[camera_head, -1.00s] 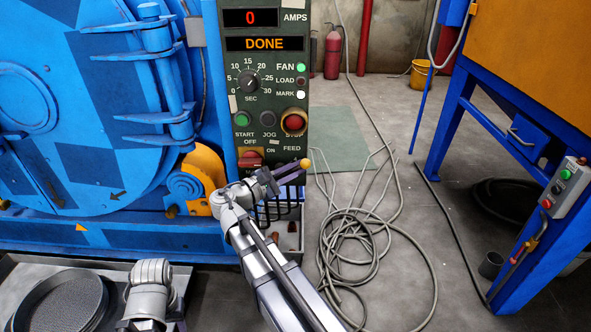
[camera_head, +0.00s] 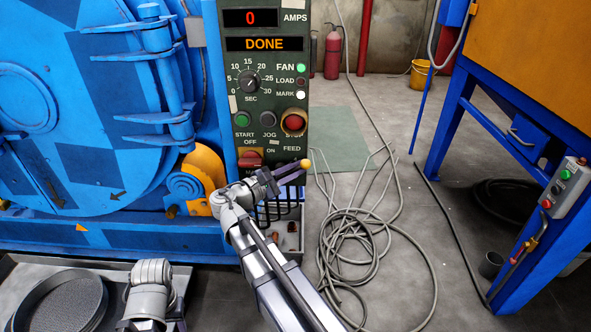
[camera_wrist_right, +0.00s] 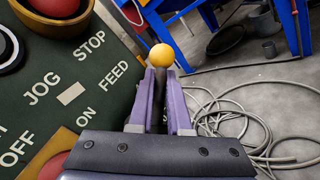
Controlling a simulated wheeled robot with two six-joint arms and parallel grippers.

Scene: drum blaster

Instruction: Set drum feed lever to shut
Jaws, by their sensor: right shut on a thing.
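The feed lever shows as a yellow ball knob (camera_head: 305,164) at the right edge of the green control panel (camera_head: 285,135), beside the FEED label. In the right wrist view the knob (camera_wrist_right: 162,55) sits just beyond my fingertips, on a dark rod between them. My right gripper (camera_head: 287,173) is shut on this lever; in the wrist view its two purple fingers (camera_wrist_right: 160,88) stand on either side of the rod. The lever's pivot is hidden. My left gripper is not in view; only part of my left arm shows at lower left.
A red switch (camera_head: 250,159) and the START, JOG and red stop buttons (camera_head: 293,122) are close to my right gripper. A wire basket (camera_head: 279,210) is below it. Coiled cable (camera_head: 350,240) covers the floor to the right. The display (camera_head: 264,44) reads DONE.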

